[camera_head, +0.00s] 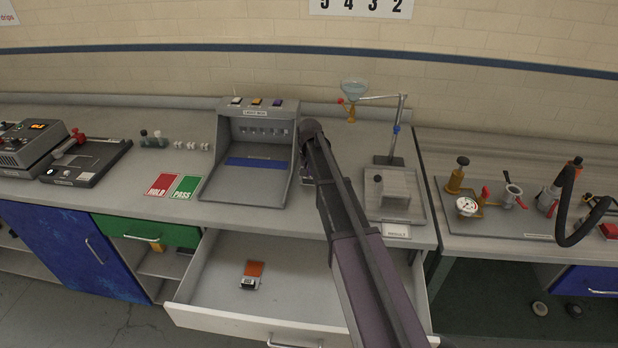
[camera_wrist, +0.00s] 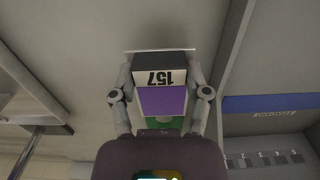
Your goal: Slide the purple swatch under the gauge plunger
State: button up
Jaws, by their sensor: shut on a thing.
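In the wrist view my gripper (camera_wrist: 160,78) is shut on the purple swatch (camera_wrist: 163,101), with one finger at each side. The swatch has a black and white end block marked 157, which reads upside down there. A round white dial gauge (camera_head: 467,207) with brass parts sits on the right bench. I cannot make out for certain which part is its plunger.
The grey light booth (camera_head: 207,190) has a blue strip inside. A funnel stand and a grey block on a tray (camera_head: 422,212) are right of my arm. An open drawer (camera_head: 200,290) below holds an orange swatch (camera_head: 254,268). A black hose (camera_head: 568,205) arches over the right bench.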

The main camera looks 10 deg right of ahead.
jog(key=shift+f+b, duration=0.8)
jog(key=shift+f, duration=0.2)
jog(key=shift+w, duration=0.1)
jog(key=shift+w, duration=0.15)
jog(key=shift+w+d, duration=0.25)
jog(key=shift+w, duration=0.45)
jog(key=shift+w+d, duration=0.25)
jog(key=shift+w, duration=0.35)
jog(key=shift+w+d, duration=0.3)
jog(key=shift+w, duration=0.65)
jog(key=shift+w+d, duration=0.1)
jog(key=shift+w, duration=0.25)
dwell(0.3)
jog(key=shift+w+d, duration=0.1)
jog(key=shift+w, duration=0.25)
jog(key=shift+w+d, duration=0.3)
jog(key=shift+w, duration=0.55)
dwell(0.3)
